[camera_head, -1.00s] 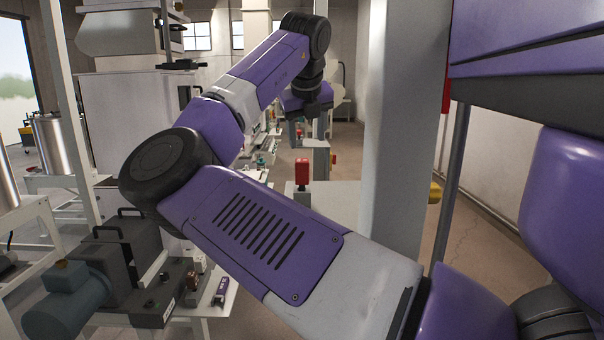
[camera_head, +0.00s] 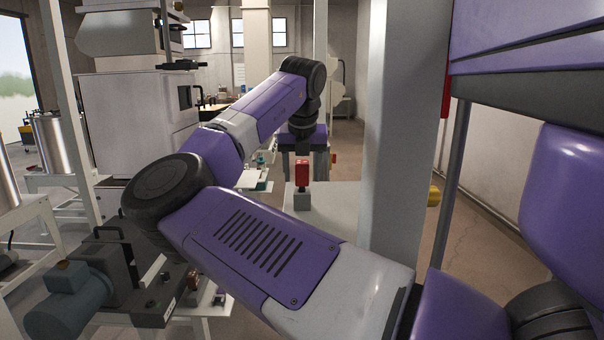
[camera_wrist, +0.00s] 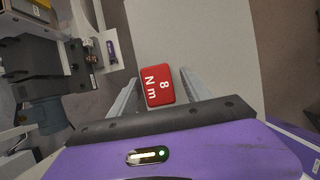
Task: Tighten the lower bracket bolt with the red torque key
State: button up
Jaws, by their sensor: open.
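The red torque key (camera_head: 302,173) stands upright on a small grey block (camera_head: 302,201) on a pale surface. In the wrist view its red top (camera_wrist: 157,87) reads "8 N m" and lies between my two grey fingers. My gripper (camera_head: 302,168) points down, open, with a finger on each side of the key in the picture. Gaps show on both sides of the key in the wrist view (camera_wrist: 158,80), so neither finger visibly touches it. I cannot tell the fingertips' exact depth relative to the key. I cannot pick out the lower bracket bolt in either view.
A pale upright column (camera_head: 402,130) stands right of the key. A motor unit (camera_head: 70,300) with dark blocks sits on a bench at lower left. The pale surface (camera_head: 340,215) around the key's block looks clear. My arm hides much of the middle.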

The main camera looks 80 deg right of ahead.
jog(key=shift+d+f, duration=0.15)
jog(key=shift+f, duration=0.15)
grip_shut()
jog(key=shift+r, duration=0.15)
notch_tip(320, 180, up, 20)
dwell(0.7)
dwell(0.4)
dwell(1.3)
